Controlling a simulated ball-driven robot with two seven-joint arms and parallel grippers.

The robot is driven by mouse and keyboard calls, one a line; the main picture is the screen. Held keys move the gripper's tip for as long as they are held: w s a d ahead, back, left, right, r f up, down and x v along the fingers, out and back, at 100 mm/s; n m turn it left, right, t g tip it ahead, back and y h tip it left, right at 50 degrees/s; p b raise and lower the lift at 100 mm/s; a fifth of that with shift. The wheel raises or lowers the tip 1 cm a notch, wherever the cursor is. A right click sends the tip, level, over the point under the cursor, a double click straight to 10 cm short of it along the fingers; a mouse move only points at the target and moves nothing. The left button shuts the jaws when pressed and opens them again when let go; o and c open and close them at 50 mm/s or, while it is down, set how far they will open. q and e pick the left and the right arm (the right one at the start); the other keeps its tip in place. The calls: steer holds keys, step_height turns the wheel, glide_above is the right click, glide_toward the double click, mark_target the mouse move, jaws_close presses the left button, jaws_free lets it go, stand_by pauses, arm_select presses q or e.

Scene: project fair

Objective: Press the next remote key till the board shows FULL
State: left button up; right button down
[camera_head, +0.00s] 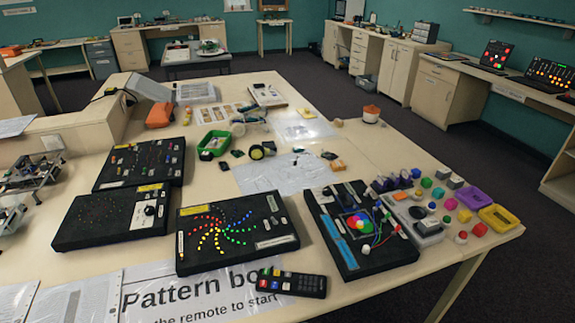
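A black remote (291,283) with small coloured keys at its left end lies near the table's front edge, partly over a printed sign (190,290). The sign reads "Pattern bo…" and "the remote to start". Just behind the remote, a black pattern board (190,262) shows a lit swirl of red, green, blue and yellow dots. I cannot read the small labels on the board or the remote keys, and I see no legible word FULL. Neither of my grippers shows in the head view.
Two dark boards (110,218) (138,165) stand left of the lit one. A board with a colour wheel (345,250) stands right, beside several coloured knobs and a purple tray (476,198). Metal mechanisms (32,174) sit at the left edge. A green tray (214,144) lies farther back.

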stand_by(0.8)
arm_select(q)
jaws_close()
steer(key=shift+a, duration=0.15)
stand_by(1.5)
